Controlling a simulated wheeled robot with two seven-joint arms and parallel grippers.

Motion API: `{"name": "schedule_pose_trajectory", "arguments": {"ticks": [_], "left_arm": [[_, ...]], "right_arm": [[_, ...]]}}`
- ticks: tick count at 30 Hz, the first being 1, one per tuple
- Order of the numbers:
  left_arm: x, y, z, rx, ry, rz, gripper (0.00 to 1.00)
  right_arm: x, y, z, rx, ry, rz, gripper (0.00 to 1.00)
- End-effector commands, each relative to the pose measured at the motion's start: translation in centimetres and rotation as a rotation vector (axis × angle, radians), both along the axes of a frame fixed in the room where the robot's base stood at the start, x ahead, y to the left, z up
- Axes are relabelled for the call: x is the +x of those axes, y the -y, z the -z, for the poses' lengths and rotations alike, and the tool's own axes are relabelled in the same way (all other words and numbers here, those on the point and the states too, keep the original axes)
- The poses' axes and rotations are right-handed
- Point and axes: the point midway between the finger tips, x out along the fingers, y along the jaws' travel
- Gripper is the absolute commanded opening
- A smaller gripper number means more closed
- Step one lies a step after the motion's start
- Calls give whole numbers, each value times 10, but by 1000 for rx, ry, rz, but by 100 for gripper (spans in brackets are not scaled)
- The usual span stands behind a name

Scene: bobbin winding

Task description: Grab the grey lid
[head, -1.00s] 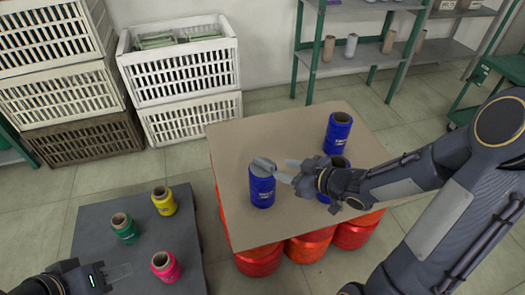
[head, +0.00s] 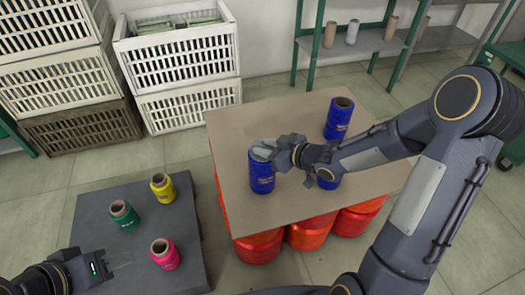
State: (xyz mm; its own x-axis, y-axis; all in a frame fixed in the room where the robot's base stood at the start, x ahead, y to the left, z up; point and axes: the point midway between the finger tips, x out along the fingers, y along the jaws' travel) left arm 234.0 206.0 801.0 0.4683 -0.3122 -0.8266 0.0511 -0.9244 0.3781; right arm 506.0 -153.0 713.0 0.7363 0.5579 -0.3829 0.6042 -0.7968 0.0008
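A blue bobbin (head: 262,179) stands upright on the brown board, left of its middle. The grey lid is on the bobbin's top, largely covered by my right gripper. My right gripper (head: 264,151) is at the lid, its fingers over the bobbin's top. Whether the fingers are closed on the lid is hidden. My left gripper (head: 121,259) is at the lower left, low over the dark grey table, open and empty.
The brown board (head: 260,225) rests on red drums (head: 308,235). Two more blue bobbins (head: 339,118) stand on it, one partly behind my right wrist. Green (head: 125,217), yellow (head: 163,190) and pink (head: 165,256) bobbins stand on the dark table (head: 88,218). Crates and shelves stand behind.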

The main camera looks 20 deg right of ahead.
Motion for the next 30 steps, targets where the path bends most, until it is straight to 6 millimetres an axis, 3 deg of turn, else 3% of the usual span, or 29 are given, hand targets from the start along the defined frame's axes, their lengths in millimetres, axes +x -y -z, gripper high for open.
{"name": "schedule_pose_trajectory", "arguments": {"ticks": [1, 6, 19, 26, 30], "left_arm": [[0, 0, 0, 0, 0, 0, 36], [0, 0, 0, 0, 0, 0, 36], [0, 0, -4, 0, 0, 0, 36], [0, 0, -21, 0, 0, 0, 36], [0, 0, -37, 0, 0, 0, 36]], "right_arm": [[0, 0, 0, 0, 0, 0, 22], [0, 0, 0, 0, 0, 0, 0], [0, 0, -6, 1, 1, 0, 0], [-1, 1, -40, -1, 3, 0, 0], [-25, 9, -70, -3, 4, 3, 0]]}}
